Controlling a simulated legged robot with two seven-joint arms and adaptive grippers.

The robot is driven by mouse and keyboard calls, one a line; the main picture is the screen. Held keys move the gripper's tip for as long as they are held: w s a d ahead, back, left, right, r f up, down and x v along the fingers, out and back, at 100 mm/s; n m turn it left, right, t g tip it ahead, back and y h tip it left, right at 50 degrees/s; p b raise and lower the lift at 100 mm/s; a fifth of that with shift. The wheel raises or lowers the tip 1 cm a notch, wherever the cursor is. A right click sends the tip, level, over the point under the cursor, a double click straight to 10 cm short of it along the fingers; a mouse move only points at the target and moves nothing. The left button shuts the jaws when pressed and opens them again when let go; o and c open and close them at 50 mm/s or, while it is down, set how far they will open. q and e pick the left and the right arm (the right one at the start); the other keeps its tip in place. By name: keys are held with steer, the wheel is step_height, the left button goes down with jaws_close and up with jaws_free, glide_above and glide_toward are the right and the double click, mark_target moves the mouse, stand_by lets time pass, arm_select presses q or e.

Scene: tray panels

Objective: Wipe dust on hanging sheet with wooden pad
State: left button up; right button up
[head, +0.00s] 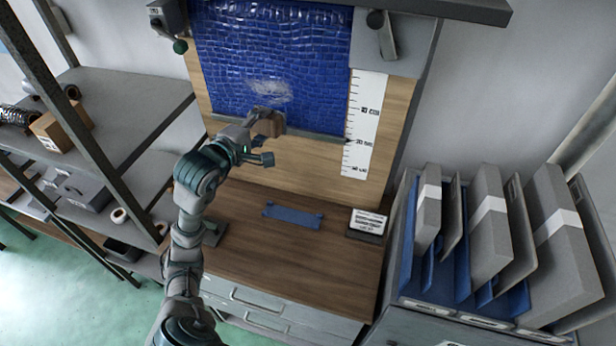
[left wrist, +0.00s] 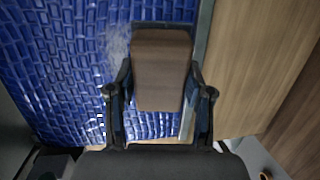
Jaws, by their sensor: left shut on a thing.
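A shiny blue hanging sheet (head: 275,50) with a brick-like texture hangs on a wooden board. A whitish dust patch (head: 268,90) marks its lower middle; part of it also shows in the left wrist view (left wrist: 118,45). My left gripper (head: 262,140) is in front of the sheet's lower edge, just below the dust. It is shut on a brown wooden pad (head: 270,123), which also shows between its fingers in the left wrist view (left wrist: 162,70). I cannot tell whether the pad touches the sheet. My right gripper is not in view.
A white ruler scale (head: 365,120) is right of the sheet. Grey file boxes (head: 490,230) stand at right. A metal shelf (head: 120,110) is close to my left arm.

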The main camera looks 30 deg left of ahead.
mark_target(243, 87)
arm_select(q)
steer(key=s+a+r+n+t+y+b, duration=0.2)
steer(key=s+a+r+y, duration=0.15)
steer(key=a, duration=0.45)
steer(key=shift+g, duration=0.3)
steer(key=shift+a+f+p+x, duration=0.15)
steer(key=shift+p+x, duration=0.45)
steer(key=shift+x, duration=0.8)
steer(key=shift+a+f+p+x, duration=0.15)
steer(key=shift+p+x, duration=0.4)
steer(key=shift+x, duration=0.8)
steer(key=shift+s+r, duration=0.1)
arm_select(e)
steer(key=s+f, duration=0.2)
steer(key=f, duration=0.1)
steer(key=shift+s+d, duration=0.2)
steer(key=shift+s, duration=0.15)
arm_select(q)
steer(key=shift+x, duration=1.05)
